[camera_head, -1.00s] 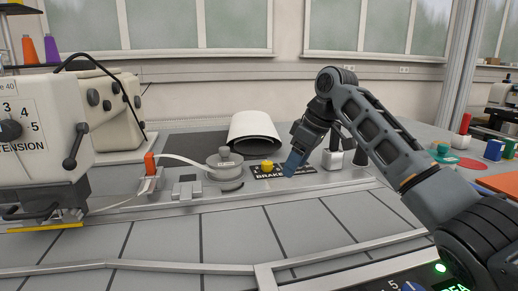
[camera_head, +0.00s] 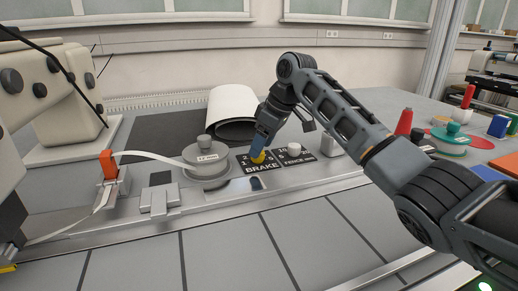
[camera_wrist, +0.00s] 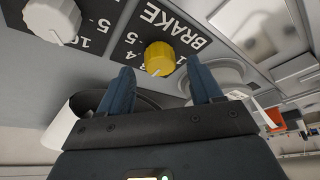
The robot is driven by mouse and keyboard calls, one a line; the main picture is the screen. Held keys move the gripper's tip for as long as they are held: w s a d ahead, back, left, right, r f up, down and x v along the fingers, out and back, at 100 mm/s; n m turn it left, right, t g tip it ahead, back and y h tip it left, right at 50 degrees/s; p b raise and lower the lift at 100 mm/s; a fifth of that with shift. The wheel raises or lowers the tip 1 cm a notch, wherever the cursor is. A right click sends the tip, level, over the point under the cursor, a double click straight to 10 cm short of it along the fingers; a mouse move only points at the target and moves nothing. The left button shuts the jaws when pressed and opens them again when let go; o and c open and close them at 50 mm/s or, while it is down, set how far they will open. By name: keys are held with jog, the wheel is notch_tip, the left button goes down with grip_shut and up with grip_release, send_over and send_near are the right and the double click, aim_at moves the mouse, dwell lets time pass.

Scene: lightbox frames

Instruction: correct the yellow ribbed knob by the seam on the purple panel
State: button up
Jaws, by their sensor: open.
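A yellow ribbed knob (camera_head: 258,157) sits on a black plate (camera_head: 243,168) marked BRAKE with white numbers. No purple panel shows; the plate looks black.
A white knob (camera_head: 294,149) on the FENCE plate (camera_head: 296,160) is close at the right. A grey lidded spool holder (camera_head: 206,160) stands at the left. A rolled white sheet (camera_head: 232,112) lies behind. The tiled front surface (camera_head: 220,245) is clear.

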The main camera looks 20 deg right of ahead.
jog(key=shift+x, duration=1.3)
jog(key=shift+c, duration=0.5)
jog(key=c, duration=1)
jog(key=shift+o, duration=0.2)
